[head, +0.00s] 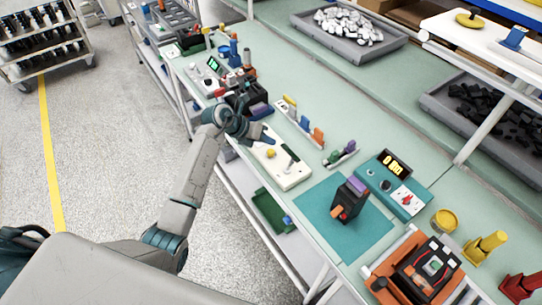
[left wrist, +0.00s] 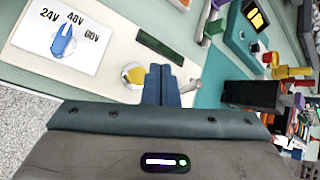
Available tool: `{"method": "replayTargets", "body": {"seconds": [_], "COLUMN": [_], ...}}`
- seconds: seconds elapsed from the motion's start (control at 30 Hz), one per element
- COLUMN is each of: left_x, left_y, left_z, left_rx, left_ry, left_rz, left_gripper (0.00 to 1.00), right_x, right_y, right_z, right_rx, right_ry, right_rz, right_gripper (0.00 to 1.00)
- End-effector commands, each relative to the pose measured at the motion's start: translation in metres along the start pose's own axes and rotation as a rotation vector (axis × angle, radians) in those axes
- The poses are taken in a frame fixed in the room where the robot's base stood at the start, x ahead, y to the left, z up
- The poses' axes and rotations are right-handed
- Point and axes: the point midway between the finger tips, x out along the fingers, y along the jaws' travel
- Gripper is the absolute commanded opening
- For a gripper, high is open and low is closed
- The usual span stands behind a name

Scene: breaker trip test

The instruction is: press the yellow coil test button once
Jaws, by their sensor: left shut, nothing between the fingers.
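The yellow coil test button (head: 271,153) is a small round knob on a cream panel (head: 291,178). In the left wrist view the yellow button (left wrist: 133,75) stands just left of my fingertips, and the panel (left wrist: 30,48) carries a blue selector knob (left wrist: 63,42) marked 24V, 48V and 60V. My left gripper (head: 267,138) is shut and empty, its blue fingers over the panel's far left part. In the left wrist view its fingers (left wrist: 161,85) are together beside the button. I cannot tell whether they touch it. My right gripper is not in view.
A black breaker (head: 349,198) with purple and orange parts stands on a teal mat (head: 366,233). A teal meter box (head: 402,190) with a lit display is to its right.

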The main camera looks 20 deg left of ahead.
Motion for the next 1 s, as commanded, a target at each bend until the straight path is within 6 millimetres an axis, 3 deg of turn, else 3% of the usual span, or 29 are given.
{"method": "replayTargets", "body": {"seconds": [0.03,0.17,1.0], "left_x": [0.0073,0.0119,0.0118], "left_y": [0.0051,0.0084,0.0083], "left_z": [-0.0053,-0.0084,-0.0083], "left_rx": [0.0,0.0,0.0], "left_ry": [0.0,0.0,0.0], "left_rz": [0.0,0.0,0.0], "left_gripper": [0.0,0.0,0.0], "right_x": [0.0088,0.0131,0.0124], "right_y": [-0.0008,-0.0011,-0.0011], "right_z": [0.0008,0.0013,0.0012], "right_rx": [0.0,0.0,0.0], "right_ry": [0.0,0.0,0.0], "right_rz": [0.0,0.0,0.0], "right_gripper": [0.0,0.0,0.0]}}
